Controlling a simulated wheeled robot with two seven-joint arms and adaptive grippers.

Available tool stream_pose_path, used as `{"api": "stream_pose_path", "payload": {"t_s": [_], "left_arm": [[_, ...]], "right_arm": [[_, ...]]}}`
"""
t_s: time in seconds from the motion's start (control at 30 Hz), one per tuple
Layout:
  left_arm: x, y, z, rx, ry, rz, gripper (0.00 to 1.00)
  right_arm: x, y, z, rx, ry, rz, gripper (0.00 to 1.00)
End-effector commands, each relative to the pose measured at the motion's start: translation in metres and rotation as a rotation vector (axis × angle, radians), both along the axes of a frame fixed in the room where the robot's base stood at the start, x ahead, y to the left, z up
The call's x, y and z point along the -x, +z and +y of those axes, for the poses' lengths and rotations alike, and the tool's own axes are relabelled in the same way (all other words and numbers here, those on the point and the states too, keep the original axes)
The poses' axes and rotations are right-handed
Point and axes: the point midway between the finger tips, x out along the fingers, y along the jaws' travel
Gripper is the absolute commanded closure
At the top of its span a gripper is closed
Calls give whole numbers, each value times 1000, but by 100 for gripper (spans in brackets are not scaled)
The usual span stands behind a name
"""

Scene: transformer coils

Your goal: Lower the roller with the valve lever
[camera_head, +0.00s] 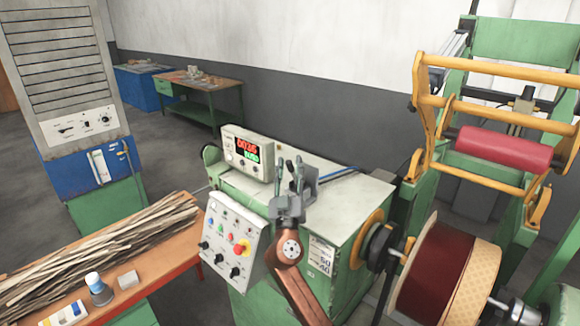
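The red roller (503,149) sits in a yellow swing frame (428,100) at the upper right. It is held high, clear of the dark red coil drum (433,268) below it. My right gripper (291,178) is over the front part of the green machine's top, just right of the digital display. Thin upright dark-green pieces and a grey block show at its fingers. I cannot tell which of them is the valve lever, or whether the fingers are apart or closed on it. My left gripper is not in view.
The green machine (345,185) carries a display box (247,153) and a sloped button panel (233,240) with a red button. An orange table (170,262) with wooden strips (95,245) stands at the left. A grey-and-blue cabinet (65,75) stands behind it.

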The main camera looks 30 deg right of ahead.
Motion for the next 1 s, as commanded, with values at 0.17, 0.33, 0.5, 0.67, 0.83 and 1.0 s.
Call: {"api": "stream_pose_path", "payload": {"t_s": [0.17, 0.33, 0.5, 0.67, 0.83, 1.0], "left_arm": [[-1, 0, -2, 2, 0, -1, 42], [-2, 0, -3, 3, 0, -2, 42], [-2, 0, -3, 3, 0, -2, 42], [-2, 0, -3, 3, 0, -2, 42], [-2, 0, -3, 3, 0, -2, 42], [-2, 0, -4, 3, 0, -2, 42]], "right_arm": [[18, -14, 11, -3, 2, 2, 68], [47, -32, 26, -4, 1, 2, 68], [71, -47, 39, -3, 0, 3, 68], [85, -55, 47, -1, 0, 2, 68], [90, -58, 49, -1, 0, 1, 68], [90, -58, 49, -1, 0, 1, 68]]}}
